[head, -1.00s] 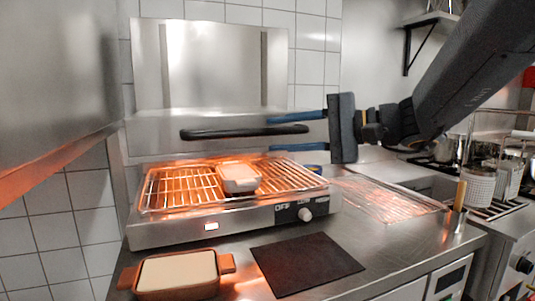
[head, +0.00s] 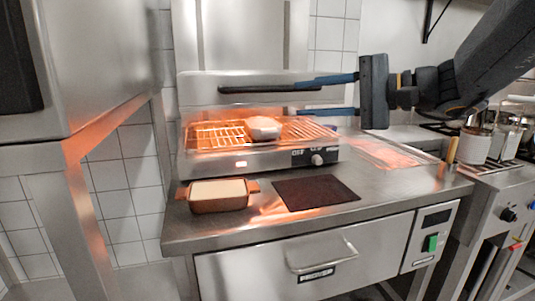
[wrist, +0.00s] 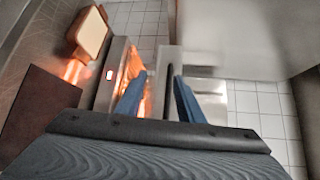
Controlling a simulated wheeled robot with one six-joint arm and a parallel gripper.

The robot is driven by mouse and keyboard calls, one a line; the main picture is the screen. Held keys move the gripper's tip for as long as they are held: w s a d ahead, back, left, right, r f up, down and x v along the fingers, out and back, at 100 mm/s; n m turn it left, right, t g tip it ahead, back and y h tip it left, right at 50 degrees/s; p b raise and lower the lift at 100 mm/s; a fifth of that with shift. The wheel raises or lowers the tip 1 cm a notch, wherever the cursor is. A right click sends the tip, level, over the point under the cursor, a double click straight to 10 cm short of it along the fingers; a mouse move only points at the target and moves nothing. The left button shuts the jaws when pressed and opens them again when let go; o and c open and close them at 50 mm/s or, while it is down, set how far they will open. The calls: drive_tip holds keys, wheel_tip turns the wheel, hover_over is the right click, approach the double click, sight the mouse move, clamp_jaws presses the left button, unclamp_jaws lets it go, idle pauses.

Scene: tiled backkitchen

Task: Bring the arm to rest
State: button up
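My arm (head: 490,65) reaches in from the upper right of the head view, stretched out to the left. My gripper (head: 296,97) is open, its two blue fingers apart, one above the other, in front of the grill hood. The black handle bar (head: 245,89) of the grill hood ends near the fingertips, close below the upper finger. Nothing is seen held.
An orange-brown dish (head: 218,205) and a dark mat (head: 315,192) lie on the steel counter (head: 390,190). Pots (head: 476,143) stand at right. A steel cabinet (head: 95,70) rises at left.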

drive_tip(key=s+f+n+g+h+p, duration=0.1)
drive_tip(key=s+f+g+h+p, duration=0.15)
drive_tip(key=s+f, duration=0.45)
drive_tip(key=s+f+n+g+h+p, duration=0.1)
drive_tip(key=s+f+g+h, duration=0.25)
drive_tip(key=f, duration=0.85)
drive_tip(key=s+d+f+n+g+h+p, duration=0.1)
drive_tip(key=s+d+f+n+h+p, duration=0.3)
drive_tip(key=s+d+f+h, duration=0.4)
drive_tip(key=shift+d+f+n+g, duration=0.3)
drive_tip(key=shift+d+f+n, duration=0.45)
drive_tip(key=shift+d, duration=0.45)
